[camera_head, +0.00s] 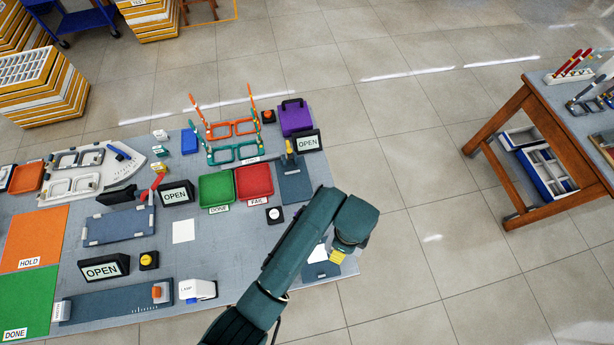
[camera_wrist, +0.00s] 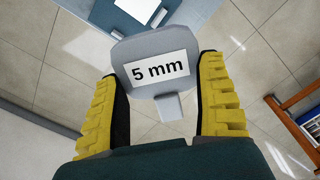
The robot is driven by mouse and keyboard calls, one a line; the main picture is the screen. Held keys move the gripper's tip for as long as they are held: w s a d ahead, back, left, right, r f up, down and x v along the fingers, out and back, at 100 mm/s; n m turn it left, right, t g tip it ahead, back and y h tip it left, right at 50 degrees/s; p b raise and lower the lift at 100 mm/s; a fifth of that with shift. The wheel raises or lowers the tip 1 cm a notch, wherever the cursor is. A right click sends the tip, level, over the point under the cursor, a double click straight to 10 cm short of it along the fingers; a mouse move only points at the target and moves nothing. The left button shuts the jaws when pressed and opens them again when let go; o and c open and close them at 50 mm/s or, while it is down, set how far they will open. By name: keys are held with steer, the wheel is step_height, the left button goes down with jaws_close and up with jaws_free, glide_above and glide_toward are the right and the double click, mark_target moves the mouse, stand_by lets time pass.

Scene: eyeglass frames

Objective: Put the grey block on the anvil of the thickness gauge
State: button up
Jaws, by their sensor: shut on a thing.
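A grey block (camera_wrist: 156,55) with a white "5 mm" label and a small grey stem is between the yellow fingers of my gripper (camera_wrist: 164,95) in the wrist view. My gripper is shut on it, and the tile floor shows behind. In the head view my gripper (camera_head: 338,257) is at the table's right front edge, and the arm hides much there; I cannot make out the block. The thickness gauge is not clearly identifiable. A blue plate with a post (camera_head: 293,180) stands right of the red tray and may be it.
A blue plate (camera_head: 322,271) with a white card lies beside my gripper, partly hidden. Green (camera_head: 216,188) and red (camera_head: 254,181) trays, glasses frames (camera_head: 235,152) and "OPEN" signs (camera_head: 308,141) crowd the table. A wooden side table (camera_head: 520,120) stands right, across open floor.

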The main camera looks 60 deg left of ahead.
steer(key=s+a+f+m+b, duration=0.1)
steer(key=a+f+m+b, duration=0.2)
steer(key=a+f+b, duration=0.1)
steer(key=s+a+f+m+b, duration=0.2)
steer(key=a+f+m+b, duration=0.1)
steer(key=a+f+b, duration=0.1)
steer(key=s+a+f+m+b, duration=0.2)
steer(key=a+f+m+b, duration=0.2)
steer(key=shift+s, duration=0.15)
steer(key=b, duration=0.6)
glide_above(295, 185)
steer(key=shift+a, duration=0.1)
steer(key=shift+f+b, duration=0.45)
steer(key=shift+f, duration=1.15)
steer(key=shift+f, duration=0.1)
steer(key=shift+f+b, duration=0.35)
steer(key=shift+f, duration=0.25)
steer(key=o, duration=1.1)
